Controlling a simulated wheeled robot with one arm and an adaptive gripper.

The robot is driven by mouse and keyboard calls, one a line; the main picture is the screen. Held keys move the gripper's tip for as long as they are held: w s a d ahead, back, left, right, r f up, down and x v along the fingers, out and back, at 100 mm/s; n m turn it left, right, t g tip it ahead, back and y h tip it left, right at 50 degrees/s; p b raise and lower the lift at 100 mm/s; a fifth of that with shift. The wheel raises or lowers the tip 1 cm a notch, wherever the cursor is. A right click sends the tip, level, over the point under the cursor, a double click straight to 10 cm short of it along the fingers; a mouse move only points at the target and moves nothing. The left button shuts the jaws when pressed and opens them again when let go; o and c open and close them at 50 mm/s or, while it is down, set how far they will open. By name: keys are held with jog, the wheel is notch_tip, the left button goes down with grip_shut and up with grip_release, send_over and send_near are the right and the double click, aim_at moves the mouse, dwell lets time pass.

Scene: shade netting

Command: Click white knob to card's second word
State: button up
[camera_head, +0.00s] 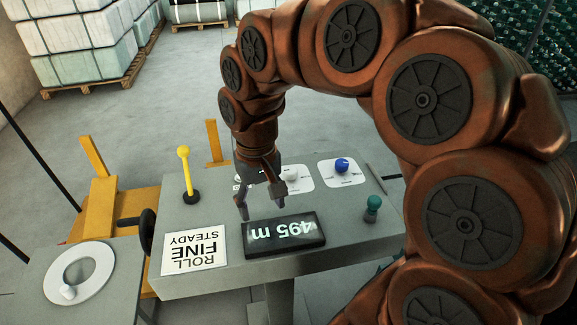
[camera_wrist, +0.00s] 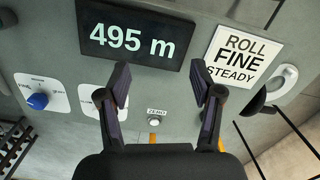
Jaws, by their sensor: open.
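The white card (camera_head: 195,248) reads ROLL, FINE, STEADY; its second word is FINE. It also shows in the wrist view (camera_wrist: 243,56). The white knob (camera_head: 291,176) sits on a white plate (camera_head: 299,185) on the grey console, beside the blue knob's plate. My gripper (camera_head: 260,208) is open and empty, pointing down above the console, between the white knob and the card. In the wrist view its fingers (camera_wrist: 160,84) are spread apart. There the white knob's plate (camera_wrist: 86,102) is partly hidden by the left finger. The knob's setting is too small to read.
The display (camera_head: 284,235) shows 495 m. Around the console stand a blue knob (camera_head: 342,165), a teal knob (camera_head: 373,206), a yellow-topped lever (camera_head: 185,170) and a ZERO button (camera_wrist: 154,122). A white ring (camera_head: 98,282) with a peg is at lower left.

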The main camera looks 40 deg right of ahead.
jog(key=w+d+m, duration=0.3)
jog(key=w+d, duration=0.4)
jog(key=w, duration=0.2)
jog(key=m, duration=0.3)
send_over(290, 170)
jog(key=shift+d+f+t+p, duration=0.1)
jog(key=shift+f+t+p, duration=0.25)
jog(key=shift+f, duration=0.25)
jog(key=shift+f+p, duration=1.1)
jog(key=shift+f, duration=2.8)
jog(key=shift+c, duration=0.2)
jog(key=c, duration=1.1)
